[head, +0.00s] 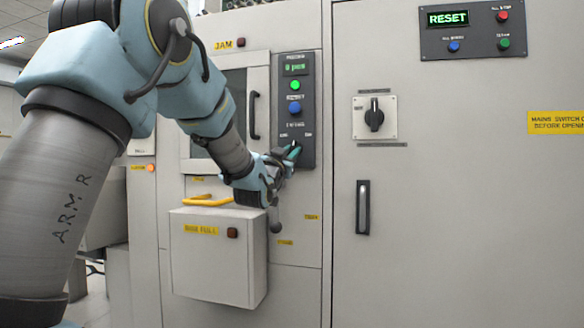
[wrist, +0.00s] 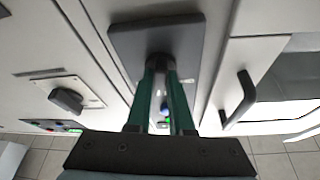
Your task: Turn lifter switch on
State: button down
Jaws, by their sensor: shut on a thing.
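The lifter switch (head: 296,143) sits at the bottom of a dark control panel (head: 308,90), below a blue button and a green button. Only a small pale part of it shows; the rest is hidden by my fingers. My gripper (head: 292,152) is at the panel's lower end, its green fingers closed on the switch. In the wrist view, my gripper's (wrist: 159,66) two fingers converge at the dark panel (wrist: 150,35). The switch's angle and the small labels beside it cannot be read.
A black rotary switch (head: 375,115) on a pale plate is to the right. A door handle (head: 253,115) is just left of the panel. A box (head: 215,265) juts out below my gripper, with a yellow handle (head: 207,201) above it. The right cabinet has another handle (head: 363,207).

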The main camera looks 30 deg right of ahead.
jog(key=m+g+b, duration=0.1)
jog(key=m, duration=0.2)
jog(key=m+g+h+b, duration=0.1)
jog(key=m+g+b, duration=0.1)
jog(key=m, duration=0.2)
jog(key=shift+w+a, duration=0.15)
jog(key=shift+r+m+g+h, duration=0.1)
jog(key=shift+m+g+h, duration=0.2)
jog(key=c, duration=0.8)
grip_release()
jog(key=b+v, duration=0.2)
jog(key=v, duration=0.9)
jog(key=shift+w, duration=0.1)
